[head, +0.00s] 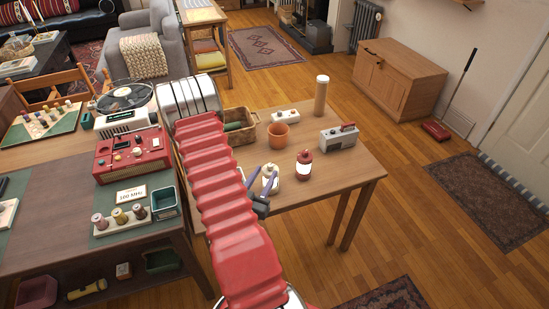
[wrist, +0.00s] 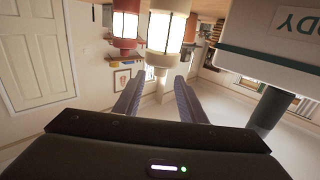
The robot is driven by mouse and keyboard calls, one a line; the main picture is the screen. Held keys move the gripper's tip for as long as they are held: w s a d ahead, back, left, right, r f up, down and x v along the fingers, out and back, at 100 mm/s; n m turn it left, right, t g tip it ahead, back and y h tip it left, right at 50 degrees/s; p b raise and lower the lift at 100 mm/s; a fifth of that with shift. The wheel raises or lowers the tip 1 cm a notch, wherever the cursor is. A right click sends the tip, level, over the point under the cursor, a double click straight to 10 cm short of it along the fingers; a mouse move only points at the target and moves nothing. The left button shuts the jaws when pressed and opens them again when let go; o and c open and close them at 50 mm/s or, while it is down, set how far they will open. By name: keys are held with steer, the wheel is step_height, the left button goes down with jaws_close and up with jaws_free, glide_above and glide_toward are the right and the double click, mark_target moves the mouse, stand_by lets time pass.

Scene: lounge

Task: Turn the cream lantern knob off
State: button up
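The cream lantern (head: 271,180) stands on the wooden table (head: 345,178), partly hidden behind my gripper (head: 262,178). In the wrist view, which is upside down, the cream lantern (wrist: 166,30) has a bright globe, and a pale narrow knob-like part (wrist: 163,84) points down the picture. The fingers of my gripper (wrist: 158,84) are apart, one on each side of that part. I see gaps beside it and cannot tell any contact. The red lantern (head: 304,165) stands to the right of the cream one and its globe is also bright.
A terracotta pot (head: 278,134), a wicker basket (head: 240,135), a grey radio (head: 338,140), a white box (head: 285,117) and a tall cylinder (head: 321,96) stand behind the lanterns. The table's right front is clear. A red radio (head: 133,157) is on the left desk.

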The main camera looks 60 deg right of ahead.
steer(key=d, duration=0.9)
steer(key=shift+w, duration=0.2)
steer(key=shift+d, duration=0.1)
steer(key=shift+c, duration=0.3)
jaws_close()
